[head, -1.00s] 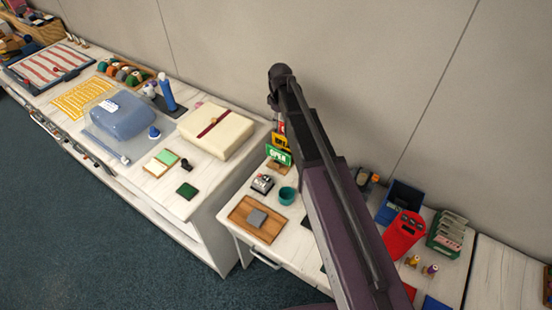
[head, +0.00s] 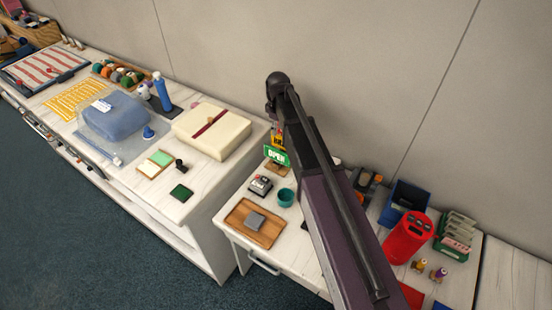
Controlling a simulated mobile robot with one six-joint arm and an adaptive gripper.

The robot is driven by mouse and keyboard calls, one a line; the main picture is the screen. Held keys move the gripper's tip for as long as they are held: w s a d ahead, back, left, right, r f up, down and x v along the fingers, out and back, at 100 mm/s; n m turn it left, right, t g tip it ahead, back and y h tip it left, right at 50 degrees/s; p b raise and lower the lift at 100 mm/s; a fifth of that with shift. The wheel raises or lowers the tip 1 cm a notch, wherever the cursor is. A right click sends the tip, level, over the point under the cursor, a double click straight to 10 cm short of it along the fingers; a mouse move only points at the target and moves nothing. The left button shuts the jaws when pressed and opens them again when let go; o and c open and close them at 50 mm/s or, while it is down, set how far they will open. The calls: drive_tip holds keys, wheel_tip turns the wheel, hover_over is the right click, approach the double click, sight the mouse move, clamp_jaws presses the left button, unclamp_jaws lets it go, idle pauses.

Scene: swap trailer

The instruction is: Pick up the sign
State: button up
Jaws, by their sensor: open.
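The green sign (head: 276,155) with white "OPEN" lettering stands upright on a small wooden base near the back of the lower white table, left of my arm.
A silver-topped device (head: 260,186), a teal bowl (head: 286,197) and a wooden tray (head: 240,210) stand in front of the sign. A cream box (head: 214,131) sits on the higher counter to the left. A red cylinder (head: 407,239) and blue bin (head: 400,200) stand right.

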sight(277, 150)
drive_tip(key=shift+f, duration=0.1)
wheel_tip(277, 150, down, 8)
drive_tip(key=b, duration=0.8)
drive_tip(key=shift+f+b, duration=0.25)
drive_tip(key=shift+b, duration=0.05)
drive_tip(key=shift+f+b, duration=2.55)
drive_tip(key=shift+b, duration=0.05)
drive_tip(key=shift+f, duration=0.25)
clamp_jaws()
